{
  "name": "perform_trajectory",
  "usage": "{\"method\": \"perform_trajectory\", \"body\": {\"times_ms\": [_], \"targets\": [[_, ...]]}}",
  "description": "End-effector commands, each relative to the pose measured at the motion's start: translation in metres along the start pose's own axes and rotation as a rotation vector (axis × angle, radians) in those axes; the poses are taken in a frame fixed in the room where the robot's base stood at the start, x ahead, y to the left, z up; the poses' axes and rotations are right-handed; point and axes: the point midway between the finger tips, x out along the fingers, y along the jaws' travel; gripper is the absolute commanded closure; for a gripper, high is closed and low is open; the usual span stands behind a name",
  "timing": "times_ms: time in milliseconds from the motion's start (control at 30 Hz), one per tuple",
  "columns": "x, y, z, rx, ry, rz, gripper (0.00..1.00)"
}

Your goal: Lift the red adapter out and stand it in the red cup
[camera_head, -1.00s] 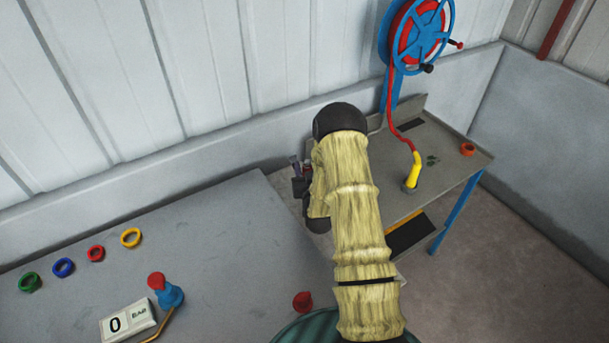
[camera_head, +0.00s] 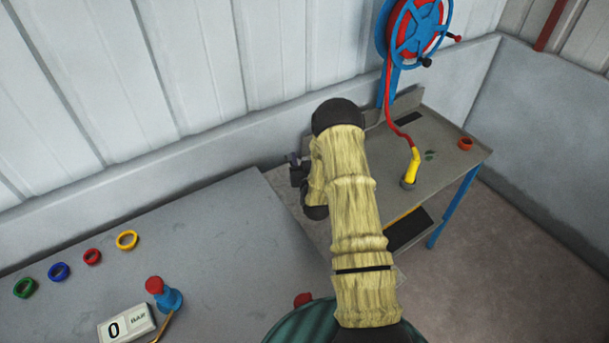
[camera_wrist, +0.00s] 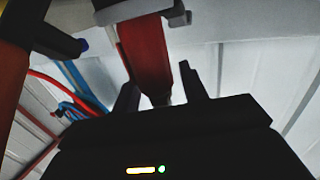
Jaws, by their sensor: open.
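The red adapter, which I take to be the long red piece in the wrist view (camera_wrist: 148,60), has its top end at a grey bracket (camera_wrist: 140,10). My gripper (camera_wrist: 158,88) is open, with one finger on each side of the red piece's lower end; I cannot tell whether they touch it. In the head view my gripper (camera_head: 296,168) is at the back-left of the far table, partly hidden by my arm, and the adapter cannot be made out there. The red cup, seen as a red ring (camera_head: 92,256), is on the left bench and looks empty.
Green (camera_head: 24,288), blue (camera_head: 59,272) and yellow (camera_head: 127,240) rings stand beside the red one. A blue fitting with a red knob (camera_head: 167,298) and a gauge display (camera_head: 126,324) are nearer. A yellow-ended hose (camera_head: 411,168) is on the far table.

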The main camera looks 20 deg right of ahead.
Motion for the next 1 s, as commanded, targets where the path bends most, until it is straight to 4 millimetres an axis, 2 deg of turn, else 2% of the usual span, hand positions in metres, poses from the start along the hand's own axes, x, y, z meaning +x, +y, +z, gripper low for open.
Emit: {"method": "perform_trajectory", "body": {"times_ms": [167, 367, 400, 767, 1000], "targets": [[0.000, 0.000, 0.000, 0.000, 0.000, 0.001, 0.59], [0.000, 0.000, 0.000, 0.000, 0.000, 0.001, 0.98], [0.000, 0.000, 0.000, 0.000, 0.000, 0.001, 1.00], [0.000, 0.000, -0.002, 0.000, 0.002, 0.001, 1.00], [0.000, 0.001, -0.023, 0.000, 0.006, 0.003, 1.00]]}}
